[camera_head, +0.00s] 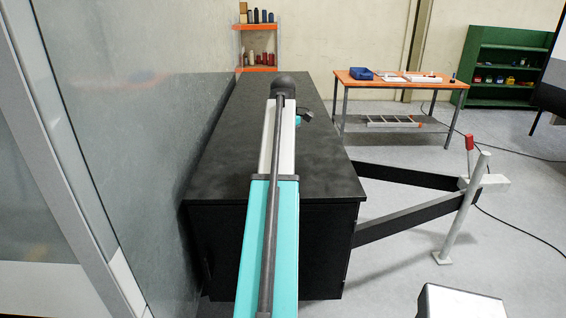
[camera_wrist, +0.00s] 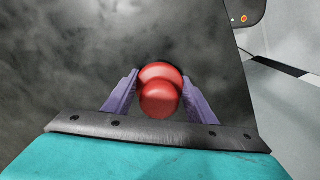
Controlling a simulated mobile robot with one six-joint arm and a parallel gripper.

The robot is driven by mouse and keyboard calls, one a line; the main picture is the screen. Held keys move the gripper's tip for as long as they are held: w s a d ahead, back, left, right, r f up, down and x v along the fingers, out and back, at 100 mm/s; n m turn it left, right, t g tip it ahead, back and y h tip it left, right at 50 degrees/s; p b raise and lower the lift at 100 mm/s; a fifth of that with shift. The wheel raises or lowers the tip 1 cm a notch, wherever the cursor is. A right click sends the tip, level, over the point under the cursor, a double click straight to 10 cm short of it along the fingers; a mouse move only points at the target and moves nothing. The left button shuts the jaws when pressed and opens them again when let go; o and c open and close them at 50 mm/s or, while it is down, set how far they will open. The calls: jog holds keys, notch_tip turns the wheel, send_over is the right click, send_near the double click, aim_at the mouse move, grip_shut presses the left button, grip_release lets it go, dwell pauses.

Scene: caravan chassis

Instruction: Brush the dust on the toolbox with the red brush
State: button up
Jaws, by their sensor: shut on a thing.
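The toolbox (camera_head: 327,157) is a long black box with a flat top beside the grey wall. In the wrist view its top (camera_wrist: 60,75) fills most of the picture, with pale, cloudy dust patches. My gripper (camera_wrist: 160,82) is over this top, its two purple fingers shut on the red brush (camera_wrist: 160,98). Only rounded, shiny red parts of the brush show; its bristles are hidden, and I cannot tell whether they touch the top. In the head view my own arm hides the brush and most of my gripper.
A grey glossy wall (camera_head: 130,130) runs close along the toolbox's left side. Black drawbar beams (camera_head: 415,208) and a post with a red handle (camera_head: 469,143) stand at the right. An orange-topped table (camera_head: 400,82), an orange shelf (camera_head: 258,27) and a green shelf (camera_head: 505,60) are farther back.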

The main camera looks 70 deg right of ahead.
jog(key=shift+r, duration=2.85)
jog(key=shift+s, duration=0.1)
